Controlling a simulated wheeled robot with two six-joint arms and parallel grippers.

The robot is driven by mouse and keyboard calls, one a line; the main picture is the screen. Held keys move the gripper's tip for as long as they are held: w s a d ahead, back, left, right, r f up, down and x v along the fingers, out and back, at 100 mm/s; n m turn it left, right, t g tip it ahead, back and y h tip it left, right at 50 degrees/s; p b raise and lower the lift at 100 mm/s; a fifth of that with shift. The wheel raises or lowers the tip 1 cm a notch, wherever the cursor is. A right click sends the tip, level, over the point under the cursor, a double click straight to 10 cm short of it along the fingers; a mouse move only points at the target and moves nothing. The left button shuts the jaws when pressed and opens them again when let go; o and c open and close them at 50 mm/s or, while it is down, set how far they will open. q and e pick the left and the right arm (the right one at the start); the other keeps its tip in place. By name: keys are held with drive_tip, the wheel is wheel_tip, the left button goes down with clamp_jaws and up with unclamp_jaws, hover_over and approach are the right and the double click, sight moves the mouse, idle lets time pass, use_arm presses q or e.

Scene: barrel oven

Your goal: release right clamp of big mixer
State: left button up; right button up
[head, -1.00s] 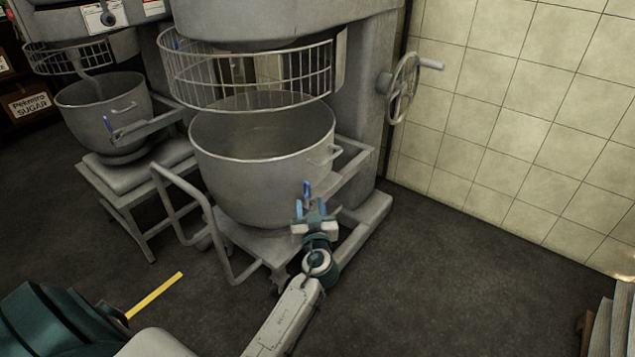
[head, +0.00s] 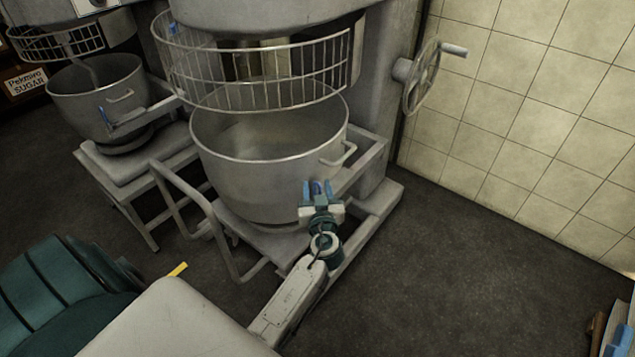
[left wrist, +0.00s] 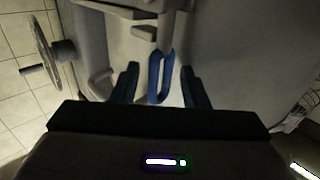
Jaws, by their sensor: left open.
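The big mixer (head: 372,60) stands in the middle with its large metal bowl (head: 255,165) under the wire guard. The right clamp's blue handle (head: 317,187) is at the front right of the bowl. In the left wrist view the handle is a blue loop (left wrist: 154,80) hanging from a metal arm. My left gripper (head: 318,191) is open, with one finger on each side of the handle. The left wrist view shows gaps between the handle and both fingers (left wrist: 160,72). My right gripper is not in view.
A handwheel (head: 422,78) sticks out at the mixer's right side, near the tiled wall (head: 530,100). A smaller mixer bowl (head: 95,95) is at the left. The floor (head: 450,270) at the right is clear.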

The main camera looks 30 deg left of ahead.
use_arm(q)
clamp_jaws()
idle(0.3)
